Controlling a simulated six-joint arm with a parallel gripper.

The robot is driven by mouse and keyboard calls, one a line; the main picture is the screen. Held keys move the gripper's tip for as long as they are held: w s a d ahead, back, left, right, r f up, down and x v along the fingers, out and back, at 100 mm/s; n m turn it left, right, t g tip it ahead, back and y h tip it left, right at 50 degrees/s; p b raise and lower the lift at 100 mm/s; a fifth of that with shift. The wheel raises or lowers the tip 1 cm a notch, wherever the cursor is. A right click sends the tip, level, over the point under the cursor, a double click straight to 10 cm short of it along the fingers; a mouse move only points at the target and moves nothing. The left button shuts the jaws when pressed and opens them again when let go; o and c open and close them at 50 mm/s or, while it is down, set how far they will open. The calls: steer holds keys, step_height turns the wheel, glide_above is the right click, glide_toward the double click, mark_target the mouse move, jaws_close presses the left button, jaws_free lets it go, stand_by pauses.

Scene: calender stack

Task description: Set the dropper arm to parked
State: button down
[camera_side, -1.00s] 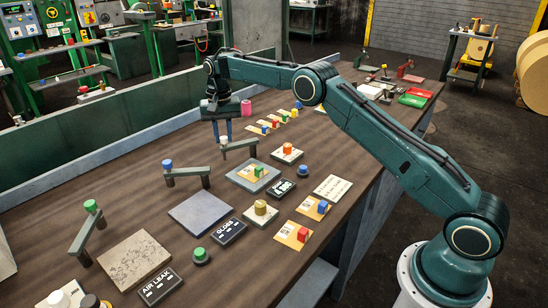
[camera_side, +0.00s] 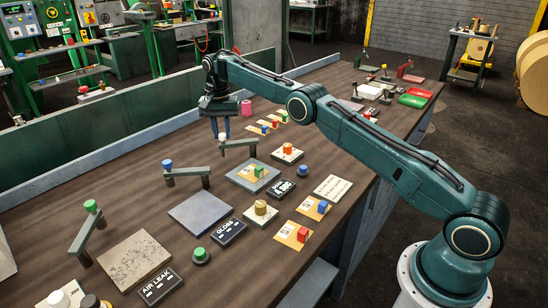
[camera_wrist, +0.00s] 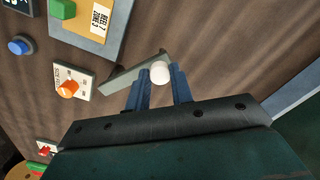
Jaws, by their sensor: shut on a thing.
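A grey swing arm (camera_side: 240,143) with a white knob stands on the bench, one of several alike. It also shows in the wrist view (camera_wrist: 128,76), where the white knob (camera_wrist: 160,72) sits between my fingertips. My gripper (camera_side: 221,130) points down over the left end of this arm, shut on the white knob. The fingers cover most of the knob in the side view. Similar arms carry a blue knob (camera_side: 167,163) and a green knob (camera_side: 91,206). No label naming the dropper arm is readable.
A grey plate with a yellow card and green block (camera_side: 258,171) lies right of the held arm. An orange-knob dial (camera_side: 287,150) and pink cylinder (camera_side: 246,107) are nearby. Blank plate (camera_side: 201,213) lies nearer. A low wall runs along the bench's back edge.

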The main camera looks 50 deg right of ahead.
steer(key=shift+r, duration=0.1)
steer(key=c, duration=1.2)
jaws_free()
steer(key=shift+s+a+n, duration=0.15)
steer(key=shift+s+n, duration=0.1)
steer(key=shift+n, duration=0.05)
